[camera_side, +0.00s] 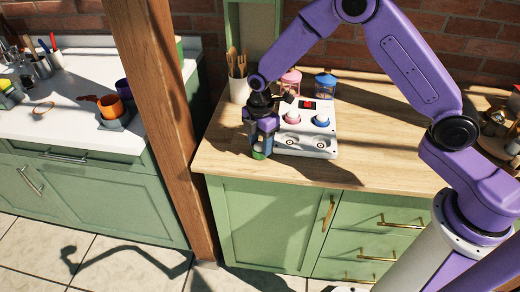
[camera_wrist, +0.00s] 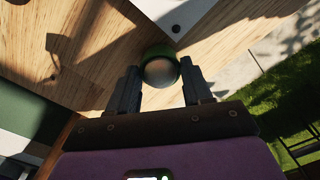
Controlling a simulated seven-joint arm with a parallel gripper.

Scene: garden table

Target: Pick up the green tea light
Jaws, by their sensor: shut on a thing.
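The green tea light (camera_side: 258,154) shows as a small green piece at my fingertips in the side view, at the front left of the wooden worktop (camera_side: 228,160). In the wrist view the tea light (camera_wrist: 160,68) is round, with a green rim and a grey, shiny top. My gripper (camera_side: 261,146) points down and is shut on it. One finger of my gripper (camera_wrist: 160,80) is on each side of it. The fingers hide part of it in the side view. I cannot tell whether it touches the worktop.
A white panel (camera_side: 290,145) with a pink knob-like piece (camera_side: 292,116) and a blue one (camera_side: 321,120) lies close to the right. A pink jar (camera_side: 290,82), a blue jar (camera_side: 325,86) and a utensil pot (camera_side: 239,90) stand behind. A wooden post (camera_side: 160,110) rises at the left.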

